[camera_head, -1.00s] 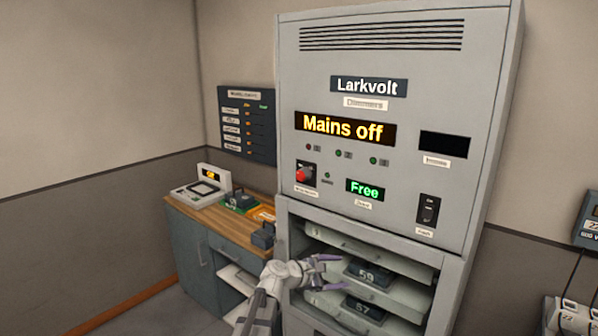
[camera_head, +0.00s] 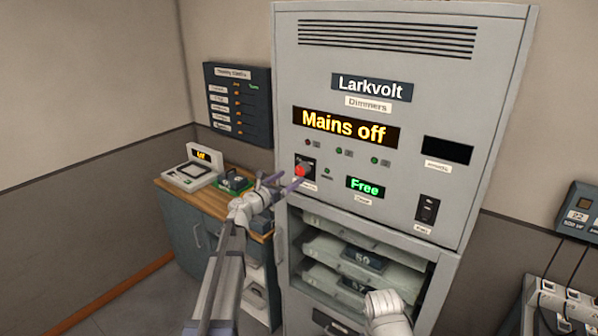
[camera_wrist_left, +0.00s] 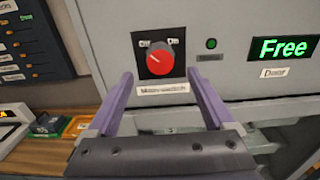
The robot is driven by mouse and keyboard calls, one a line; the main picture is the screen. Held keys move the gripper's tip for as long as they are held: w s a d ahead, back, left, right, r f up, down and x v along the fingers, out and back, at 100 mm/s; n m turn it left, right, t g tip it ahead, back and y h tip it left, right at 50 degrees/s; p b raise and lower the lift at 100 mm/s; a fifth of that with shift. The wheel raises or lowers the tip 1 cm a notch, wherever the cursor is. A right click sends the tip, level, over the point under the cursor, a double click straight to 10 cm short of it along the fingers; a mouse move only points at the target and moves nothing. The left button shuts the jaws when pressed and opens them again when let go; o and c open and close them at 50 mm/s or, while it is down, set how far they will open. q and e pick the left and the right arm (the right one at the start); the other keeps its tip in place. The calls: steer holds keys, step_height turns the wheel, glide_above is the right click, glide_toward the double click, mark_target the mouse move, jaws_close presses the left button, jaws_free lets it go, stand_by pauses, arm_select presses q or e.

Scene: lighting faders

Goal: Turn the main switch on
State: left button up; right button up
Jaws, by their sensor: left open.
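The main switch is a red rotary knob (camera_head: 301,171) on a black plate low on the left of the grey cabinet front. In the left wrist view the knob (camera_wrist_left: 160,61) sits below labels reading Off at left and On at right, and its pointer mark leans up-left toward Off. The display (camera_head: 345,126) above reads "Mains off". My left gripper (camera_head: 285,180) is open and empty in front of the switch. In the left wrist view its purple fingers (camera_wrist_left: 160,78) stand either side of the knob, apparently short of it. My right gripper is not visible.
A green "Free" display (camera_head: 365,187) and a black rocker switch (camera_head: 427,209) are to the right on the panel. Below are open shelves with numbered modules (camera_head: 362,259). A wooden-topped bench (camera_head: 180,189) with devices stands at left. Part of my other arm shows at the bottom.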

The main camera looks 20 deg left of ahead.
mark_target(300, 171)
arm_select(q)
steer(key=x, duration=0.6)
steer(key=shift+w, duration=0.3)
steer(key=shift+d, duration=0.1)
steer(key=shift+c, duration=0.4)
steer(key=c, duration=1.3)
